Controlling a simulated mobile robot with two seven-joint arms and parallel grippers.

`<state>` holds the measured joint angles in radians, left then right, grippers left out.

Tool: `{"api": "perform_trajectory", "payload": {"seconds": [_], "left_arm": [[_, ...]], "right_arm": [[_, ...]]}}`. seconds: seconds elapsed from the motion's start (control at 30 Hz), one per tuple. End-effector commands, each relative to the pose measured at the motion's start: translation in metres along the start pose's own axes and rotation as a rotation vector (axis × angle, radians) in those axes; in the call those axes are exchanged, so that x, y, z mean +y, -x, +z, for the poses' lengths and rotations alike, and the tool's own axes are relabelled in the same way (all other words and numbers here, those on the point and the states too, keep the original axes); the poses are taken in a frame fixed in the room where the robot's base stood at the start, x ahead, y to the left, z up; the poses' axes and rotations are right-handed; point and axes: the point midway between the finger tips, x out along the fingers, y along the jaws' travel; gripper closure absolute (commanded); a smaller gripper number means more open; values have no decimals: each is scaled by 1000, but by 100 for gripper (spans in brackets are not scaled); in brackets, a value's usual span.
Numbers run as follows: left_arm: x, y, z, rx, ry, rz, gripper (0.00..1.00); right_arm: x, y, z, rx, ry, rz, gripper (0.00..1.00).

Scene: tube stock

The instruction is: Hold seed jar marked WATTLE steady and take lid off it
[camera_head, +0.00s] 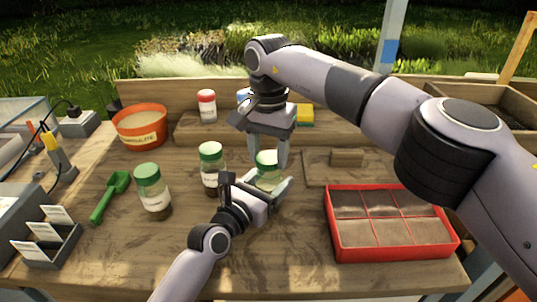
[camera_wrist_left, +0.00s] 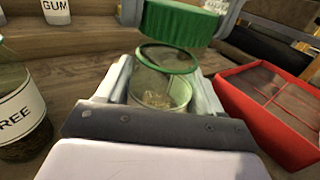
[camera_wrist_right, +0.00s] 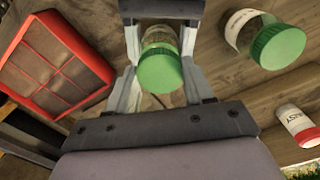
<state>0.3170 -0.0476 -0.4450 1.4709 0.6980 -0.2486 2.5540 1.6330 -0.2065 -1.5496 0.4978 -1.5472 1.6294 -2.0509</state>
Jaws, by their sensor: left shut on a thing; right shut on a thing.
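The held glass seed jar (camera_head: 268,184) has its marking out of sight, so I cannot read WATTLE on it. My left gripper (camera_head: 262,192) is shut around its body, and it stands upright. In the left wrist view the jar (camera_wrist_left: 160,92) shows an open round mouth with some seed low inside. The green lid (camera_wrist_left: 175,22) is above the mouth, with a gap between them. My right gripper (camera_head: 268,158) comes from above and is shut on this lid, which also shows between its fingers in the right wrist view (camera_wrist_right: 160,70).
Two green-lidded jars (camera_head: 210,168) (camera_head: 153,192) stand to the left. A red seed tray (camera_head: 392,248) is at the right. The front middle of the bench is clear.

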Motion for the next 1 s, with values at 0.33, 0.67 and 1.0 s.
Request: {"api": "perform_trajectory", "payload": {"seconds": [0.33,0.67,1.0], "left_arm": [[0,0,-1,2,-1,1,100],[0,0,-1,2,-1,1,100],[0,0,-1,2,-1,1,100]], "right_arm": [[0,11,0,-1,-1,1,85],[0,14,0,0,-1,0,85],[0,50,0,0,-2,0,85]]}}
